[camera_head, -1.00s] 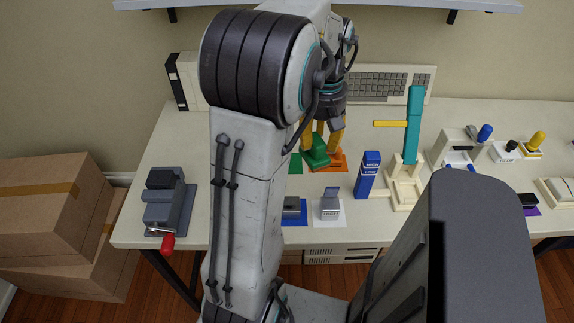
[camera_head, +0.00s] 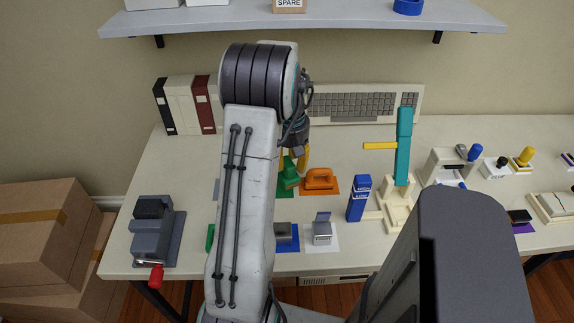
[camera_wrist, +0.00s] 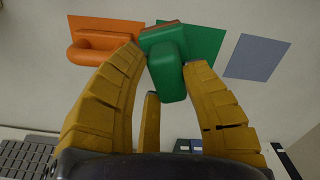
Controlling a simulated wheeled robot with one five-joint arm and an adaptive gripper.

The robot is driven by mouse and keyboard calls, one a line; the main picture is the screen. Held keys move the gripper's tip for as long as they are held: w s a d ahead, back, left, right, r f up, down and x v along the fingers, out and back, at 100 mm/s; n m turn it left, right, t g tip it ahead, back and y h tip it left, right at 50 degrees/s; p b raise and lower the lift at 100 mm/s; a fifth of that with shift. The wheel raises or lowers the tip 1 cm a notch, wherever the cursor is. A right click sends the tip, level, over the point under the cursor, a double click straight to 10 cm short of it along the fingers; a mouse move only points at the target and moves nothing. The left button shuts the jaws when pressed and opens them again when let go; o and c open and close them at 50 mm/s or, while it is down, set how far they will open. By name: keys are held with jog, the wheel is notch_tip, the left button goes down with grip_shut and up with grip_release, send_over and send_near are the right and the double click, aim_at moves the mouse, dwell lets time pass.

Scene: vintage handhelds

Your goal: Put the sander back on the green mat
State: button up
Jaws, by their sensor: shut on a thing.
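My gripper (camera_head: 294,163) has its yellow fingers shut on the green sander (camera_head: 290,178). In the wrist view the sander (camera_wrist: 168,68) is between the fingertips, tilted, with a strip of brown showing at its far edge. The green mat (camera_wrist: 218,32) lies just behind and to the right of the sander in that view, partly covered by it. In the head view the mat (camera_head: 283,192) is mostly hidden by the sander and my arm. I cannot tell whether the sander touches the mat.
An orange tool (camera_head: 320,178) sits on an orange mat close to the right of the sander. A blue box (camera_head: 358,198) and a cream stand with a teal lever (camera_head: 402,150) are farther right. A bare grey-blue mat (camera_wrist: 258,58) lies beyond the green mat. A keyboard (camera_head: 362,103) is behind.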

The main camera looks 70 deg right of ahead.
jog(key=shift+w+d+f+p, duration=0.4)
jog(key=shift+w+d+f, duration=0.15)
jog(key=shift+w+d, duration=0.1)
notch_tip(320, 180, down, 3)
jog(key=p, duration=0.2)
jog(key=shift+p, duration=0.4)
jog(key=shift+f, duration=0.5)
jog(key=shift+f, duration=0.2)
jog(key=o, duration=1.2)
jog(key=shift+r, duration=0.1)
jog(key=shift+r, duration=0.1)
